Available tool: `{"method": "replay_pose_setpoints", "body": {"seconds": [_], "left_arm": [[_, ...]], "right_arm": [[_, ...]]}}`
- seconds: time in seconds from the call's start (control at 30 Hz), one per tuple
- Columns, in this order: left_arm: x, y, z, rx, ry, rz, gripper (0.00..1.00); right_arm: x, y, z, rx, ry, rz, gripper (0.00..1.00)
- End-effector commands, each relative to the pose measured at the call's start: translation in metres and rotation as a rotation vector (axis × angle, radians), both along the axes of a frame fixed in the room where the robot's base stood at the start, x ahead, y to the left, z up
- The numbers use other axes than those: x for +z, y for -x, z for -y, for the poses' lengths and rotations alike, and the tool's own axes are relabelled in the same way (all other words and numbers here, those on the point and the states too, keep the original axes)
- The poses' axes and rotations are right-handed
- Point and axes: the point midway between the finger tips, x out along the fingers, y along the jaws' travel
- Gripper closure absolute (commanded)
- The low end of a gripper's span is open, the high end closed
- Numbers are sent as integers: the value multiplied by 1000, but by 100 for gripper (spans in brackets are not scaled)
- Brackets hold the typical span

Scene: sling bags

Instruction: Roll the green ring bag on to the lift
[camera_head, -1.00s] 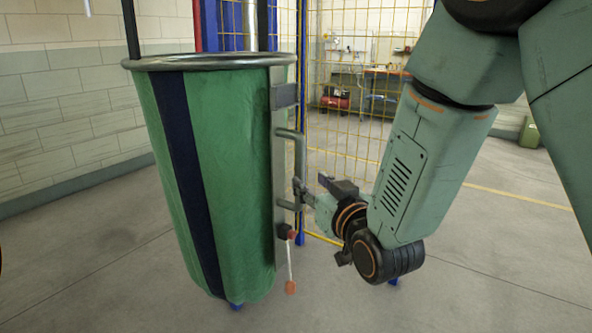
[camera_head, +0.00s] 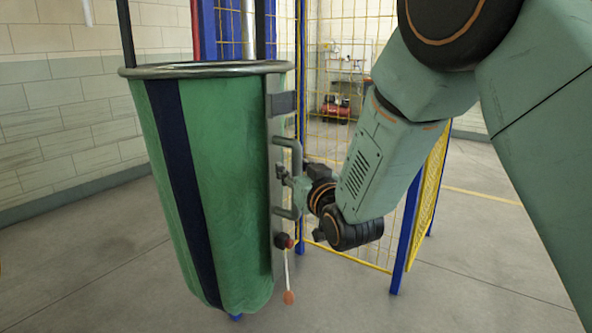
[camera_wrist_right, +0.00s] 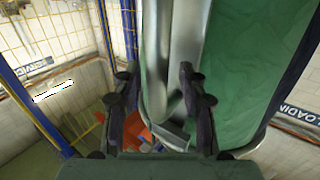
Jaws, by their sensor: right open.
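The green ring bag (camera_head: 232,180) hangs at the left centre of the head view. It has a grey metal ring at its top and a dark blue stripe. A grey metal plate with bar handles (camera_head: 290,150) runs down its right side. My right gripper (camera_head: 283,178) is at the handle. In the right wrist view my right gripper (camera_wrist_right: 160,105) is open, with the grey handle (camera_wrist_right: 158,70) between its fingers; contact cannot be told. The green bag (camera_wrist_right: 245,60) lies to the right there. My left gripper is not in view.
A red knob (camera_head: 284,241) with a hanging orange pull (camera_head: 289,297) is low on the plate. Yellow mesh (camera_head: 345,150) with blue posts stands behind the bag; another mesh panel (camera_head: 430,190) stands behind my right arm. Floor at lower right is clear.

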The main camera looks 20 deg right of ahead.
Motion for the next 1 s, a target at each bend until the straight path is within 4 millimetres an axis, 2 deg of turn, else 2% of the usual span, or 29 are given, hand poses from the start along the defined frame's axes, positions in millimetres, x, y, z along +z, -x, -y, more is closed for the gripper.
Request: {"method": "replay_pose_setpoints", "body": {"seconds": [0.07,0.53,1.0], "left_arm": [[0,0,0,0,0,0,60],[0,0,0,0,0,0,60],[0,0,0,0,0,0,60]], "right_arm": [[0,0,1,0,0,0,59],[0,-1,1,-1,-1,0,99],[0,-1,1,-1,-1,1,100]]}}
